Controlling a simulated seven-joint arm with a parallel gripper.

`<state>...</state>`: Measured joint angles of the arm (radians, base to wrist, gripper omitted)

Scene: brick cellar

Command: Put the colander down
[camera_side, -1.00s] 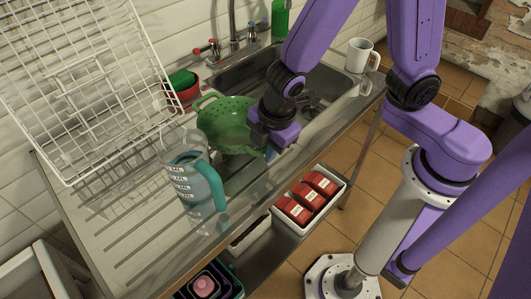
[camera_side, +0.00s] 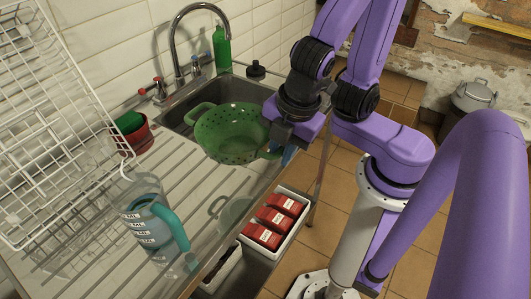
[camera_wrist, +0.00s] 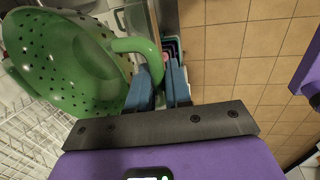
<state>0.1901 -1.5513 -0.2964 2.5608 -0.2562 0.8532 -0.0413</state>
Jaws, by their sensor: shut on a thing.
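The green colander (camera_side: 228,132), with two loop handles and many small holes, hangs in the air over the steel drainboard (camera_side: 183,188), near the sink edge. Its reflection shows in the steel well below it. My gripper (camera_side: 284,156) is shut on the colander's near right handle. In the wrist view the colander (camera_wrist: 65,65) fills the upper left, and its handle runs down to the blue fingers of my gripper (camera_wrist: 158,82). The bowl looks roughly level. The exact grip on the handle is partly hidden by the fingers.
A measuring jug (camera_side: 150,215) with a teal handle stands on the drainboard at the left. A white wire rack (camera_side: 55,130) and a red pot (camera_side: 137,135) are behind it. The sink (camera_side: 225,90) lies at the back. Below the counter edge is a white bin of red boxes (camera_side: 275,222).

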